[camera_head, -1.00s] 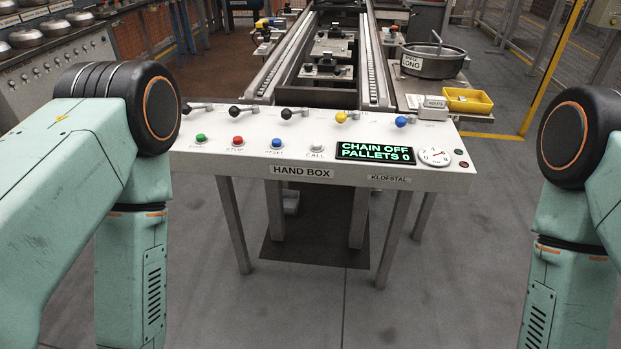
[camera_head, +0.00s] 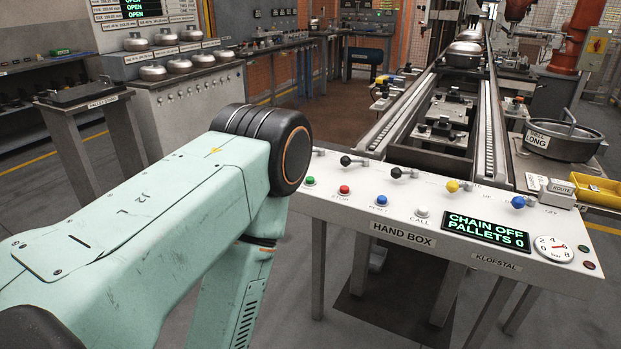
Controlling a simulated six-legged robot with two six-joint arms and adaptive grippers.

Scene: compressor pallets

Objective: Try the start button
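The hand box (camera_head: 403,234) is a white panel on legs, right of centre. Its green start button (camera_head: 310,181) is at the panel's left end, close beside the elbow of my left arm; its label is partly hidden. To its right are the red stop button (camera_head: 344,189), a blue reset button (camera_head: 383,199) and a white call button (camera_head: 422,211). The display (camera_head: 487,231) reads CHAIN OFF, PALLETS 0. My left arm comes in from the left, but its gripper is out of the picture. My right gripper is not in view.
Levers with coloured knobs (camera_head: 452,186) stand along the panel's back edge. A conveyor (camera_head: 489,110) runs away behind it. A yellow tray (camera_head: 597,191) and a round pan (camera_head: 563,140) are at right. A small table (camera_head: 85,103) stands at left. Floor before the panel is clear.

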